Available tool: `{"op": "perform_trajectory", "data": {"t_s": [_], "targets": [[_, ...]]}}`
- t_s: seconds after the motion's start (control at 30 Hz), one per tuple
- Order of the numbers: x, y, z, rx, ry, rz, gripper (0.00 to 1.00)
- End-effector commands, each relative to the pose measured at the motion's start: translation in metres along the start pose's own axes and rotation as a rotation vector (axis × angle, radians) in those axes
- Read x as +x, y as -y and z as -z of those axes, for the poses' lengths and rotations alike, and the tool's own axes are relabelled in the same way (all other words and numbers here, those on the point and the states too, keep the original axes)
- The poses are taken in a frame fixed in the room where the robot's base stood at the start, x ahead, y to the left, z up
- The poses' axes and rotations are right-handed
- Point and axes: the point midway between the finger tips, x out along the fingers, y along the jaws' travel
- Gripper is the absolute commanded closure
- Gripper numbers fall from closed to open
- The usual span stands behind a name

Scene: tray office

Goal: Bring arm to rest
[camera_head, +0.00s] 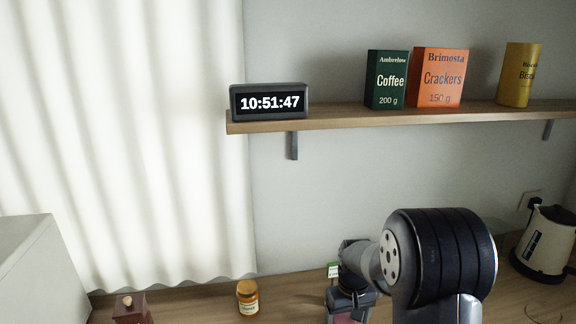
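My arm rises at the lower right of the head view, with its large dark joint nearest the camera. My gripper (350,300) is beyond that joint, low over the wooden counter (290,290). Its fingers are mostly hidden by the arm and the bottom edge of the picture, so I cannot tell whether it is open or shut. A pinkish patch shows just below it, cut off by the frame. I cannot tell if it is held.
A honey-coloured jar (248,297) and a dark red box with a knob (131,309) stand left on the counter. A small green-and-white item (333,270) is beside my gripper. A kettle (546,244) stands right. A shelf (340,118) with a clock (269,102) and packages is above.

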Motion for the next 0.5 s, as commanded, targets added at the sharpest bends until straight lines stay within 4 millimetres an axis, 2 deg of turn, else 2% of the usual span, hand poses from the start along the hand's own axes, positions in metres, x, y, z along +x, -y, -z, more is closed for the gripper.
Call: {"op": "perform_trajectory", "data": {"t_s": [0.13,0.2,0.3,0.5], "targets": [[0.027,0.0,0.0,0.0,0.002,0.0,0.23],[0.033,0.0,0.0,0.0,0.0,0.0,0.23],[0.021,0.0,0.0,0.0,-0.001,0.0,0.23],[0.018,0.0,0.0,0.0,-0.001,0.0,0.23]]}}
